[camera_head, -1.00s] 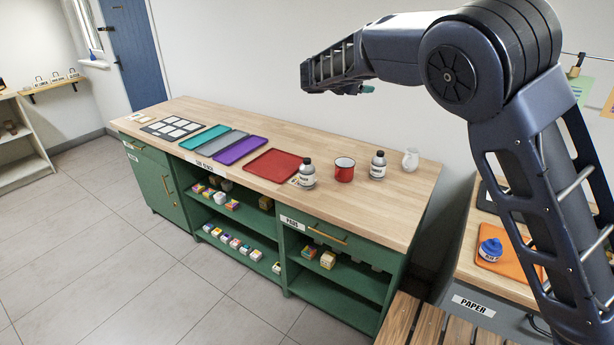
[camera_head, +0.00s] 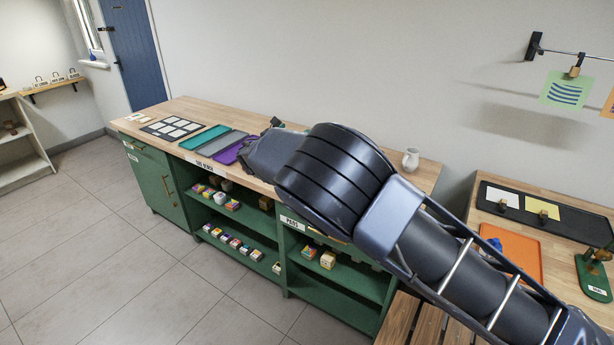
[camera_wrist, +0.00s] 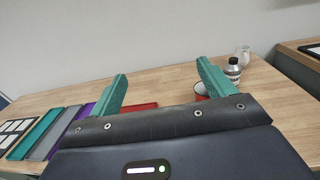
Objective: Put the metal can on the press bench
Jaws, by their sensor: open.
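No plain metal can can be made out for sure. A dark-capped bottle-shaped container (camera_wrist: 232,72) with a white label stands on the wooden bench top in the wrist view; I cannot tell if it is metal. In the head view my arm hides the containers and most of the gripper. No bench is readably marked as the press bench.
The green cabinet bench (camera_head: 190,106) holds teal, grey and purple trays and a white jug (camera_head: 410,159). A second bench at right has an orange mat (camera_head: 512,252), a black tray (camera_head: 545,222) and a green-based brass device (camera_head: 596,272). Wooden slats (camera_head: 405,320) lie in front.

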